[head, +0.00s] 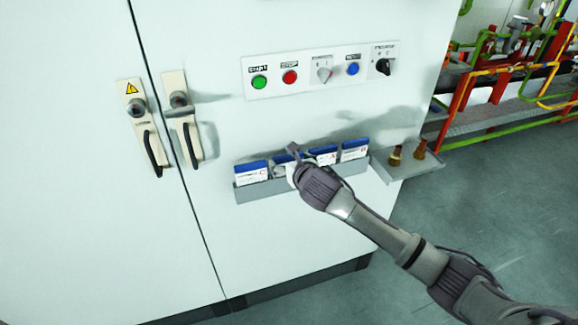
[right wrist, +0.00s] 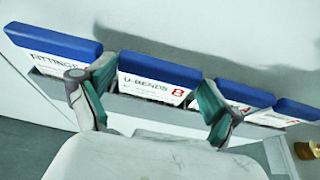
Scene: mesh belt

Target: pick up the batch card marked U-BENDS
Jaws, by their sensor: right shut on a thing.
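The U-BENDS card (right wrist: 158,82), white with a blue top edge and a red B, stands in a grey holder (head: 262,189) on the cabinet front. My right gripper (right wrist: 151,100) is shut on this card, with one green-padded finger at each side edge. In the head view my right gripper (head: 292,160) reaches the holder from the right and hides most of the card. The card still appears in line with its neighbours. My left gripper is not in view.
The FITTINGS card (right wrist: 55,45) is close on the left; two more cards (head: 323,155) (head: 354,150) stand on the right. A side shelf (head: 418,168) holds two small brass-coloured items. A button panel (head: 320,71) is above, door handles (head: 151,142) at left.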

